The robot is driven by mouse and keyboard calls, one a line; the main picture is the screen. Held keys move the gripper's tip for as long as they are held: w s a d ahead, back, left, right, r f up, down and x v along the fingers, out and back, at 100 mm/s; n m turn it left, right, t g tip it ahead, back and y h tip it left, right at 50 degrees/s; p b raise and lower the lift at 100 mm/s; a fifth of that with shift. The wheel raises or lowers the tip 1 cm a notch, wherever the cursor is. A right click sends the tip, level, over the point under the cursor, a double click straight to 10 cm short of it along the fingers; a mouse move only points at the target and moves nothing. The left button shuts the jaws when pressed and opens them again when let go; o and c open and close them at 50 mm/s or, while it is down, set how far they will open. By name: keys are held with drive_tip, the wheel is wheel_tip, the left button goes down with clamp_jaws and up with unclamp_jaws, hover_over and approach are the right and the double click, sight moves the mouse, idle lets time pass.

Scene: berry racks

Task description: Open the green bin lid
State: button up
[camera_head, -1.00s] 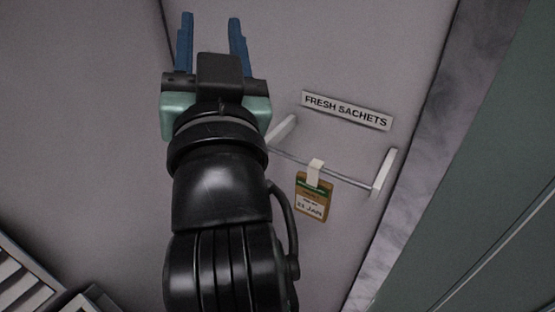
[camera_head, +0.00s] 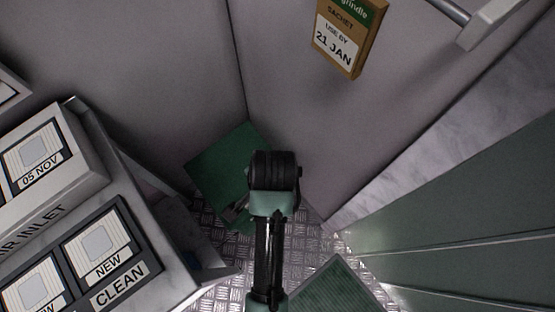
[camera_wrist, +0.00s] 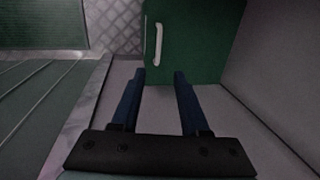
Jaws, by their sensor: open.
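The green bin lid (camera_head: 222,160) is in the corner by the walls in the head view, partly covered by my arm. In the wrist view the green lid (camera_wrist: 208,42) fills the top middle and looks closed. Its pale bar handle (camera_wrist: 158,44) stands near the lid's left edge. My gripper (camera_wrist: 157,74) is open, with two blue fingers pointing toward the lid. The handle lies beyond the fingertips, roughly in line with the gap between them. Nothing is between the fingers. In the head view my arm hides most of the gripper.
A grey unit with dated cards (camera_head: 45,160) stands at the left. Metal tread floor (camera_head: 222,262) shows around my arm. A green panelled surface (camera_head: 450,205) runs along the right.

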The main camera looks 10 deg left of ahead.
drive_tip(key=f+b, duration=0.2)
drive_tip(key=f, duration=0.3)
drive_tip(key=w+a+f+b, duration=0.1)
drive_tip(key=f+b, duration=0.1)
drive_tip(key=f, duration=0.3)
drive_tip(key=w+f+b, duration=0.1)
drive_tip(key=f+b, duration=0.1)
drive_tip(key=f, duration=0.3)
drive_tip(key=shift+a+f, duration=0.1)
drive_tip(key=shift+a, duration=0.25)
clamp_jaws()
idle(0.8)
